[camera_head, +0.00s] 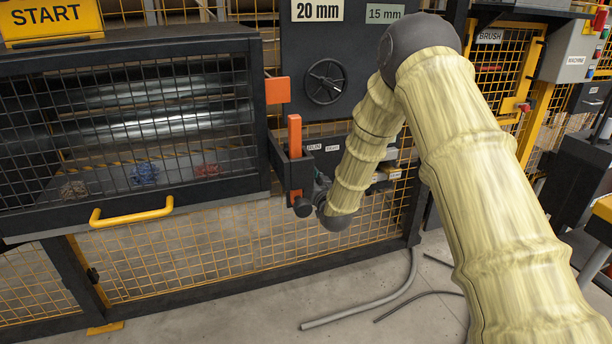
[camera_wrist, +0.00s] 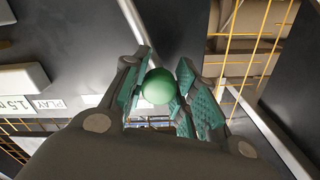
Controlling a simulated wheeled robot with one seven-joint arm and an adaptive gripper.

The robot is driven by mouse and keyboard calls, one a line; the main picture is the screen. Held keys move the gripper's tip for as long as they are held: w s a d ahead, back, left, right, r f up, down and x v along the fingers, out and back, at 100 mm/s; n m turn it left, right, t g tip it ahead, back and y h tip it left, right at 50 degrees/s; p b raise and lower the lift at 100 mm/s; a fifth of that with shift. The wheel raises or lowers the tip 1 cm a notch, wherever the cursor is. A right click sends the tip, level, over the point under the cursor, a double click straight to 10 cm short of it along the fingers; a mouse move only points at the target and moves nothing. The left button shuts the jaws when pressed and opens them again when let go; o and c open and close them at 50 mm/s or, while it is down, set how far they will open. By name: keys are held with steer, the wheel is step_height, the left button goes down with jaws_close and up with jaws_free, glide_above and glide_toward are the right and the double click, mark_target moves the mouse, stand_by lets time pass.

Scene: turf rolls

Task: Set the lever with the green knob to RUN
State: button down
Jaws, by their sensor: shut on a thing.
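The green knob (camera_wrist: 157,87) shows in the wrist view as a round ball between the two green-padded fingers of my gripper (camera_wrist: 165,80). The fingers are shut on the knob, one on each side. In the head view my gripper (camera_head: 321,186) is at the control panel below the big dark board, largely hidden by my wrist. The knob and lever are not clearly visible there, and I cannot tell the lever's position. A small RUN label (camera_head: 314,147) sits on the panel above my gripper, with another small label (camera_head: 332,148) to its right.
A caged machine with a yellow handle (camera_head: 131,212) stands left of my gripper. An orange upright (camera_head: 295,136) is close to my gripper's left. A black handwheel (camera_head: 326,82) is above. Yellow mesh fencing (camera_head: 200,255) runs below. Grey hoses (camera_head: 365,308) lie on the floor.

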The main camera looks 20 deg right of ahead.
steer(key=shift+d+r+m+p, duration=0.2)
steer(key=shift+d+m+p, duration=0.4)
steer(key=shift+d+m, duration=0.05)
steer(key=shift+d+r+m+p, duration=0.2)
steer(key=shift+d+m+p, duration=0.35)
steer(key=shift+d+m, duration=0.1)
steer(key=shift+d+f+m+p, duration=0.1)
steer(key=shift+d+m+p, duration=0.25)
steer(key=shift+d+m, duration=0.3)
steer(key=c, duration=1.1)
jaws_free()
steer(key=s, duration=1.2)
steer(key=shift+d, duration=0.15)
